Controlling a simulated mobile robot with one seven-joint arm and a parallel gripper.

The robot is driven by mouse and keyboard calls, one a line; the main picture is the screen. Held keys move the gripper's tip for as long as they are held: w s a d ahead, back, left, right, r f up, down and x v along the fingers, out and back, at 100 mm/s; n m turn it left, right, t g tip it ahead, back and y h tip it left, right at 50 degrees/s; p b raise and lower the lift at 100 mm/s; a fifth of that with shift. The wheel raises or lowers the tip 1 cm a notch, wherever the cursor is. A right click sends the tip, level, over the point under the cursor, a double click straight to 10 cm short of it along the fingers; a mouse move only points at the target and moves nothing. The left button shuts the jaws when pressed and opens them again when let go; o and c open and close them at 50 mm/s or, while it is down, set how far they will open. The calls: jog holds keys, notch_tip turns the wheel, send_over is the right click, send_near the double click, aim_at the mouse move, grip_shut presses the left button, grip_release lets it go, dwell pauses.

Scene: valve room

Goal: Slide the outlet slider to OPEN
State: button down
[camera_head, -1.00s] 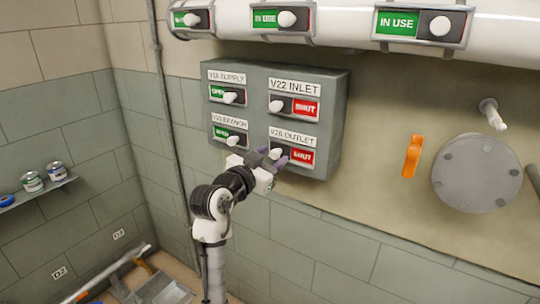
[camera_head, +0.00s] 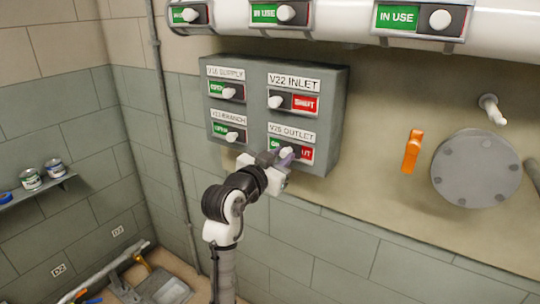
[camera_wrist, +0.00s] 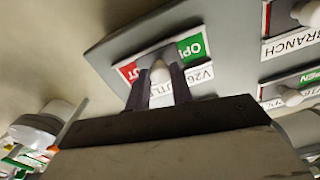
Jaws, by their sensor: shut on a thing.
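The outlet slider, under the "V26 OUTLET" label (camera_head: 292,132), has a white knob (camera_head: 287,151) near the middle of its track. Part of the green OPEN field shows left of the knob, and part of the red SHUT field shows right of it. My gripper (camera_head: 283,156) is at the panel, its fingers around this knob and shut on it. In the wrist view, the knob (camera_wrist: 160,71) sits between the two fingers (camera_wrist: 160,84), with green and red both showing on its two sides. The fingers hide part of the slider and label there.
The grey panel (camera_head: 338,110) also bears the V22 inlet slider (camera_head: 276,102) showing SHUT, and supply (camera_head: 229,92) and branch (camera_head: 231,136) sliders showing green. An orange handle (camera_head: 412,150) and a round flange (camera_head: 476,168) are to the right. A white pipe runs above.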

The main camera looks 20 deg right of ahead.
jog(key=shift+s+d, duration=1)
jog(key=shift+s, duration=0.3)
jog(key=c, duration=1.2)
grip_release()
jog(key=b+v, duration=0.3)
jog(key=v, duration=1)
jog(key=shift+s+a, duration=0.25)
jog(key=shift+a, duration=0.05)
